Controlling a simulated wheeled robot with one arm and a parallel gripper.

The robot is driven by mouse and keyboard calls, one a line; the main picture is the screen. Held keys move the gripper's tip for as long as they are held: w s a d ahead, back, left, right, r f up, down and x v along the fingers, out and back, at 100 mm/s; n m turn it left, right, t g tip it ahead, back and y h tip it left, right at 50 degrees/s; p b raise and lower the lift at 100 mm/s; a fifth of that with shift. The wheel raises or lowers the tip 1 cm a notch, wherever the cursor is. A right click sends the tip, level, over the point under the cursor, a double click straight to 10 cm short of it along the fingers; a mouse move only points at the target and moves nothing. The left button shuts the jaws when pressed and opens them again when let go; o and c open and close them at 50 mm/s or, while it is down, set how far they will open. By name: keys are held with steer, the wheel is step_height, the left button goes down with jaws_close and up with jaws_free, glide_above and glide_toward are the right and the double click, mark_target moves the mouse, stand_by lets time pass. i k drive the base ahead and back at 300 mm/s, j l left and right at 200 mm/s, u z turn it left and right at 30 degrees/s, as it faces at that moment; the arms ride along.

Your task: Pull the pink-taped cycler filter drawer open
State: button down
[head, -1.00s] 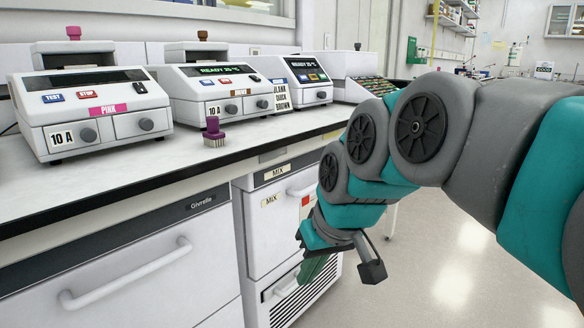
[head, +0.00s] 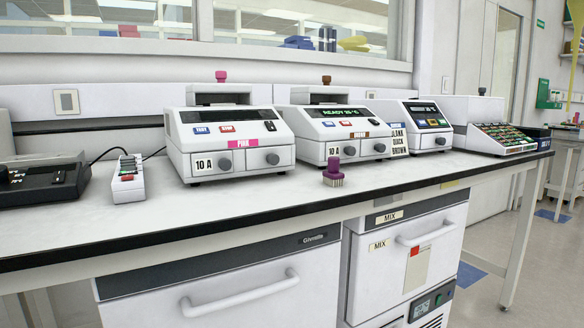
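The pink-taped cycler (head: 228,135) stands on the bench left of centre in the head view, with a pink label (head: 243,143) on its front. Below the label are two front panels with round grey knobs, the left one (head: 225,164) beside a "10 A" tag and the right one (head: 272,159). Both panels look flush with the cycler's front. A similar cycler with a brown label (head: 335,132) stands to its right. My gripper is not in view.
A purple brush-like object (head: 333,172) stands near the bench's front edge. A small switch box (head: 128,180) and a dark device (head: 42,180) stand to the left. The bench top (head: 240,205) before the pink cycler is clear. White drawer units (head: 225,275) sit below.

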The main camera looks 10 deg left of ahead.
mark_target(276, 156)
steer(key=i+j+u, duration=0.1)
steer(key=u, duration=0.75)
steer(key=i+j, duration=0.05)
